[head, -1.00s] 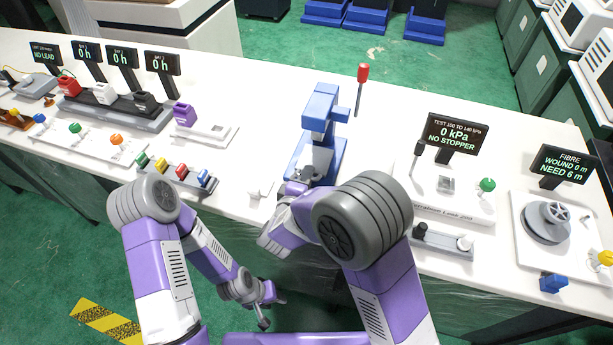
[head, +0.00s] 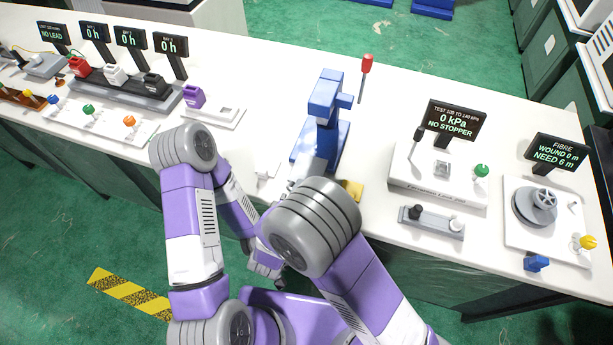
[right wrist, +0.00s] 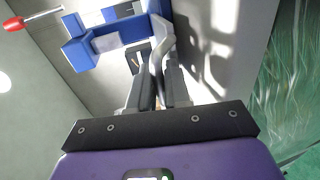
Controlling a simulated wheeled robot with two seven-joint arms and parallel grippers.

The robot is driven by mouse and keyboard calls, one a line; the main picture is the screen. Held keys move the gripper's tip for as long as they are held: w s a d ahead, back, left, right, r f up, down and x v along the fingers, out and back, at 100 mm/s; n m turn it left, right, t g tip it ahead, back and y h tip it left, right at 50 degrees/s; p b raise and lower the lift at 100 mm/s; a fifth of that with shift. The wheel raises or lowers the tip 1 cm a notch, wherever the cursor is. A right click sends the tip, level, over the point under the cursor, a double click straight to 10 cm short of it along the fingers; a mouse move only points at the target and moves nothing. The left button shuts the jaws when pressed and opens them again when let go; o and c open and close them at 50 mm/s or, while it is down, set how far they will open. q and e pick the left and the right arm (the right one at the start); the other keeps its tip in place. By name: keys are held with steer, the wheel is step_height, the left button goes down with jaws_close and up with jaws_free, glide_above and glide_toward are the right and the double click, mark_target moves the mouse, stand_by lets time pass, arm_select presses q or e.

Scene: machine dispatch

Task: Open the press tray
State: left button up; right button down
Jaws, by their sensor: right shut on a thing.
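The blue press (head: 328,115) stands on the bench in the middle of the head view, with a red-knobbed lever (head: 366,66) at its right. Its blue frame also shows in the right wrist view (right wrist: 84,50). My right gripper (right wrist: 155,85) is shut on a slim grey piece at the press front, which looks like the tray handle. My own right arm hides most of this in the head view. The tray itself is hard to make out. My left gripper (head: 265,264) hangs low before the bench, partly hidden, its jaws unclear.
A flat gold-coloured piece (head: 352,189) lies right of the press front, partly behind my arm. A small white fixture (head: 267,172) is to the left. The purple block's stand (head: 222,114) is farther left; the pressure test station (head: 440,185) is to the right.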

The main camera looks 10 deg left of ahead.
steer(key=c, duration=1.3)
jaws_free()
